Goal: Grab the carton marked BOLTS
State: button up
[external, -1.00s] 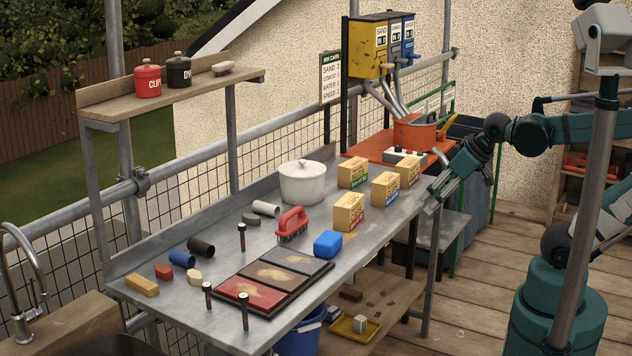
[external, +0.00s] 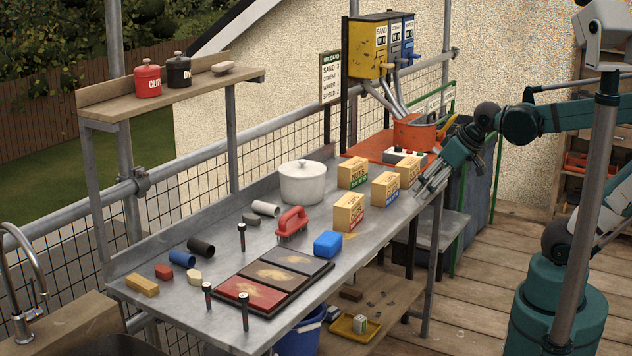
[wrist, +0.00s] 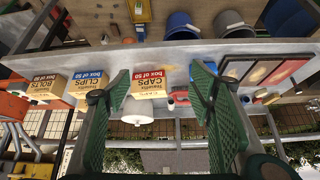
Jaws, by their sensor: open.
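The carton marked BOLTS (wrist: 40,89) is a tan box at the left of the wrist view, its lettering upside down. My gripper (external: 420,191) is open and empty at the bench's right end, close to the nearer cartons. In the wrist view its two fingers stand wide apart on either side of the CAPS carton (wrist: 147,84), not touching the BOLTS carton.
A CLIPS carton (wrist: 87,84) stands close to BOLTS. The external view shows a blue-labelled carton (external: 385,189), another carton (external: 408,171) near my gripper, and a red-labelled one (external: 348,212). A white pot (external: 302,184) and an orange mixer (external: 413,133) stand nearby.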

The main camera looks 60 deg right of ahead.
jog(key=w+d+r+m+g+h+p, duration=0.2)
jog(key=w+d+r+m+p, duration=0.25)
jog(key=w+d, duration=0.6)
jog(key=m+g+h+p, duration=0.2)
jog(key=m+g+p, duration=0.2)
jog(key=m+p, duration=0.65)
send_near(407, 163)
jog(key=shift+m, duration=0.5)
jog(key=b+x, duration=0.1)
jog(key=x, duration=0.4)
jog(key=shift+w+a+f, duration=0.1)
jog(key=shift+w+f, duration=0.1)
jog(key=shift+d+f+g, duration=0.3)
jog(key=shift+d+f, duration=0.05)
jog(key=shift+d, duration=0.05)
jog(key=shift+b+x, duration=0.35)
jog(key=shift+x, duration=0.95)
jog(key=shift+f, duration=0.1)
